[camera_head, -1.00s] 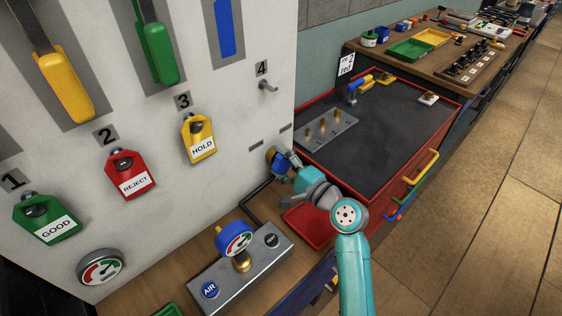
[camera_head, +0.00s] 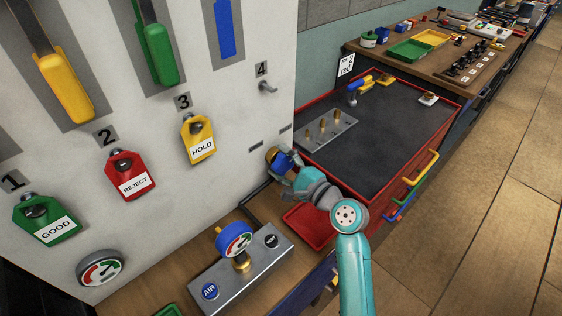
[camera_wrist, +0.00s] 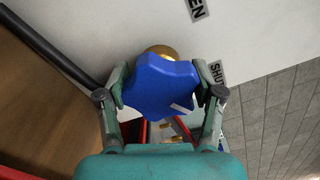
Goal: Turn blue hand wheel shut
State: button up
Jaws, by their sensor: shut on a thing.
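The blue hand wheel (camera_wrist: 160,86) sits on a brass stem (camera_wrist: 160,51) at the white panel, with a white pointer mark on its lower right. It also shows in the head view (camera_head: 281,160), partly covered by my gripper. My gripper (camera_wrist: 165,90) is shut on the wheel, one finger on each side of its rim. In the wrist view, a label reading SHUT (camera_wrist: 216,73) stands on the panel to the right of the wheel, partly hidden by the finger. A label ending in EN (camera_wrist: 196,9) stands above.
A metal block with a blue gauge (camera_head: 234,238) stands on the wooden bench left of my arm. A black pipe (camera_head: 254,207) runs along the panel's foot. A red-edged cart with a dark top (camera_head: 395,125) is to the right. A red tray (camera_head: 309,229) lies below my wrist.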

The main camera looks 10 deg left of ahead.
jog(key=o, duration=1.1)
jog(key=shift+o, duration=0.2)
jog(key=v, duration=1.2)
